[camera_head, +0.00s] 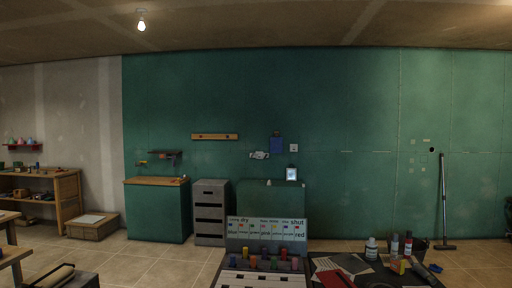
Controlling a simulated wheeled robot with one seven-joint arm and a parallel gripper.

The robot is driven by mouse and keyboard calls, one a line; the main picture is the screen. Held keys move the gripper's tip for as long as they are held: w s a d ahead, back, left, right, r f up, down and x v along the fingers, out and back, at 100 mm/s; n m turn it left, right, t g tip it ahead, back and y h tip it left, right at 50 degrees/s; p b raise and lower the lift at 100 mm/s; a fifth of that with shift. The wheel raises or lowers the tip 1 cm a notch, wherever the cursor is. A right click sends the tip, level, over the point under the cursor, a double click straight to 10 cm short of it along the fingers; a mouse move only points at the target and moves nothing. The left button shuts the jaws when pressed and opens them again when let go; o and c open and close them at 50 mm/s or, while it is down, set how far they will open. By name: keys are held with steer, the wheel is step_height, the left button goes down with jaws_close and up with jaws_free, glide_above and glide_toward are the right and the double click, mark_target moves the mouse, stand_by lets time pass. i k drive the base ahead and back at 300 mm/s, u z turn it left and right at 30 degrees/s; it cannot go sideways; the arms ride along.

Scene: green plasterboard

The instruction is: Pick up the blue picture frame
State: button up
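A small upright frame (291,174) with a dark border and a pale bluish-white face stands on the top of a green cabinet (296,199) against the green wall. A plain blue panel (276,145) hangs on the wall just above and left of it. It is too small to tell for sure which of the two is the blue picture frame. My gripper is not in view, and nothing is seen touching either of them.
A grey drawer unit (210,213) and a wood-topped green cabinet (158,210) stand left. In front are a label board (266,230) with coloured pots, and a dark table (390,276) with bottles. A broom (444,200) leans right. Tiled floor (160,260) is open at left.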

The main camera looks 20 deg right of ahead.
mark_target(276, 143)
steer(key=u, duration=0.35)
steer(key=i, duration=4.85)
steer(key=z, duration=2.25)
steer(key=i, duration=2.8)
